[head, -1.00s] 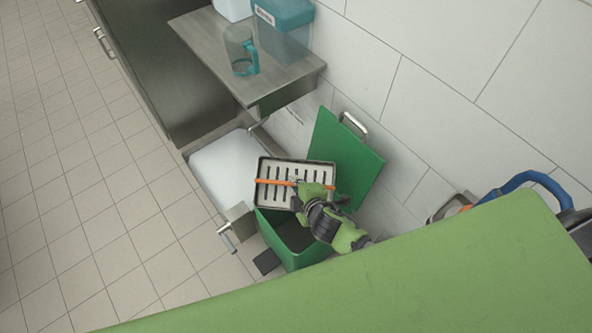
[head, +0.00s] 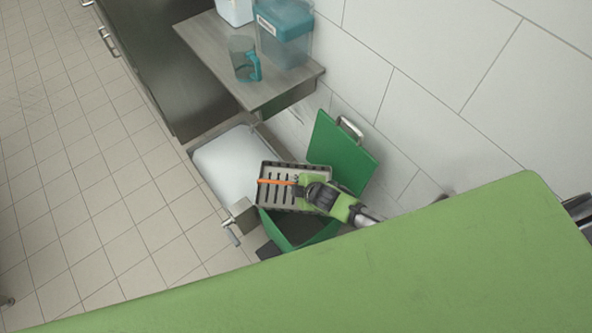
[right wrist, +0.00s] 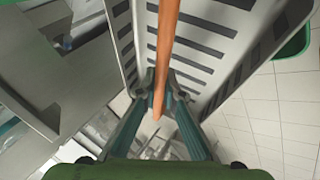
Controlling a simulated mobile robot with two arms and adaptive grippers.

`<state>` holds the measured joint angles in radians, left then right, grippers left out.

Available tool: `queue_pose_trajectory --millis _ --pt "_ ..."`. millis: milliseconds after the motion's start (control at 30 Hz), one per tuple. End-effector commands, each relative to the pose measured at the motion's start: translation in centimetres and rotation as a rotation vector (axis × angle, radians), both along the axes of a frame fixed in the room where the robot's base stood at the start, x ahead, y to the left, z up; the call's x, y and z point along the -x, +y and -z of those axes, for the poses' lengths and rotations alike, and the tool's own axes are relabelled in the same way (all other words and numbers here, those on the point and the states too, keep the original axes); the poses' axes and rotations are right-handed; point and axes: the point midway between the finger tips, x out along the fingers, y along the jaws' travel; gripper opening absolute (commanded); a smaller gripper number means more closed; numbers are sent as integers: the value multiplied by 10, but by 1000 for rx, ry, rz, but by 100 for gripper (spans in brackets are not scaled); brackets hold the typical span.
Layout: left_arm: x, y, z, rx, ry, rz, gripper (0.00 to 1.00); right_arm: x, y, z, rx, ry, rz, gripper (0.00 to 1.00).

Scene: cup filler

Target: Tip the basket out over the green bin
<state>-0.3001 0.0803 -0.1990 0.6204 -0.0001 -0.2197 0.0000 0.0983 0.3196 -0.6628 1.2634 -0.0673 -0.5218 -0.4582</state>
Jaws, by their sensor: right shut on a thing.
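A grey slotted basket (head: 268,199) with an orange handle (head: 274,182) hangs over the back part of the open green bin (head: 283,230). The bin's green lid (head: 341,157) stands raised behind it. My right gripper (head: 299,188) is shut on the orange handle. In the right wrist view the fingers (right wrist: 160,92) pinch the handle (right wrist: 166,40) between the basket's slotted walls (right wrist: 225,45). The basket looks tilted, and I see no contents in its visible part. The bin's inside is dark and partly hidden. My left gripper is not in view.
A white-filled open drawer or tub (head: 226,168) lies left of the bin. Above it, a grey shelf (head: 215,50) holds a cup with a teal handle (head: 245,62) and a teal container (head: 284,38). A tiled wall stands close on the right. The floor at left is clear.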

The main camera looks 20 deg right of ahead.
Motion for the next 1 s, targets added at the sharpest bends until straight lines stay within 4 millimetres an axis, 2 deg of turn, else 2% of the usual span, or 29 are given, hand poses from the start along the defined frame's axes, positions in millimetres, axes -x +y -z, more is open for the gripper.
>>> queue_pose_trajectory --millis 33,100,333,700,800,1000 --pt "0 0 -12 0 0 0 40 -3 -1 -9 -7 17 0 0" --pt "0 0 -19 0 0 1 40 -3 -3 -9 -19 48 2 0" --pt "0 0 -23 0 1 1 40 -3 -2 -4 -62 142 2 0" --pt "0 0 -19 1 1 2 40 -4 -3 -3 -116 261 2 0" --pt "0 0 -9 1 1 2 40 -4 -3 1 -139 314 5 0" --pt "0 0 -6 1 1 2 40 -1 -1 -2 -164 365 2 0"
